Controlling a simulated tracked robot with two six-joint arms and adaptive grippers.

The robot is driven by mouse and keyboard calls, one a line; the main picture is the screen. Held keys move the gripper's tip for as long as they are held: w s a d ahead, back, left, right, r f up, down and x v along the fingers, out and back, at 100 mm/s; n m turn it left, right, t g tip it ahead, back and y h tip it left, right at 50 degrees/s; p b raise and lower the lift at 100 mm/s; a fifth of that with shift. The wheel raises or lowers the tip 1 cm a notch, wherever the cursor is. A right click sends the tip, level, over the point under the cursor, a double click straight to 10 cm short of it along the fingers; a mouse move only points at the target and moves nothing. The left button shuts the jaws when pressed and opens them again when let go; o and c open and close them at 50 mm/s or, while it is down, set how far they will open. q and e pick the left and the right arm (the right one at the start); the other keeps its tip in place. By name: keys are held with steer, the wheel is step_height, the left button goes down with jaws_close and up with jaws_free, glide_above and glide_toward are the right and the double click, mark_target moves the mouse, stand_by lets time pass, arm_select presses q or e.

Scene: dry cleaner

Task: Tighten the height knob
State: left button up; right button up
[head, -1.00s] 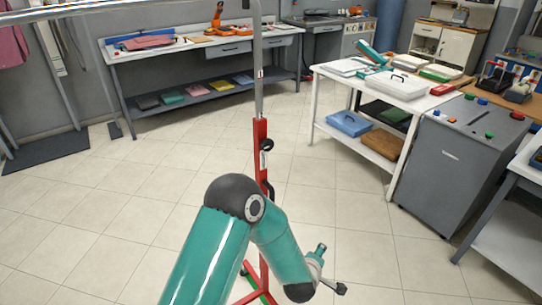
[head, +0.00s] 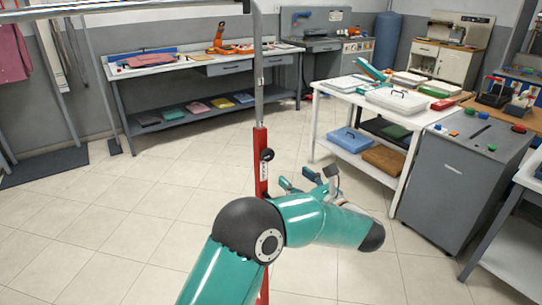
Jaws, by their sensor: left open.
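The stand has a red upright (head: 260,175) with a grey pole (head: 259,95) rising out of its top. A black round height knob (head: 267,154) sticks out on the right side of the red upright near its top. My left gripper (head: 305,178) is open and empty, a little below and to the right of the knob in the picture, and apart from it. My left arm's teal links cover the lower part of the upright. My right gripper is not in view.
A white table (head: 353,97) with trays and folded cloths stands to the right, beside a grey cabinet (head: 455,185). A long workbench (head: 160,72) stands along the back wall. The tiled floor around the stand is clear.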

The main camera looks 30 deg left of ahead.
mark_target(270, 157)
arm_select(q)
steer(key=p+x, duration=0.3)
steer(key=x, duration=0.9)
steer(key=shift+w+p, duration=0.1)
steer(key=shift+p, duration=0.3)
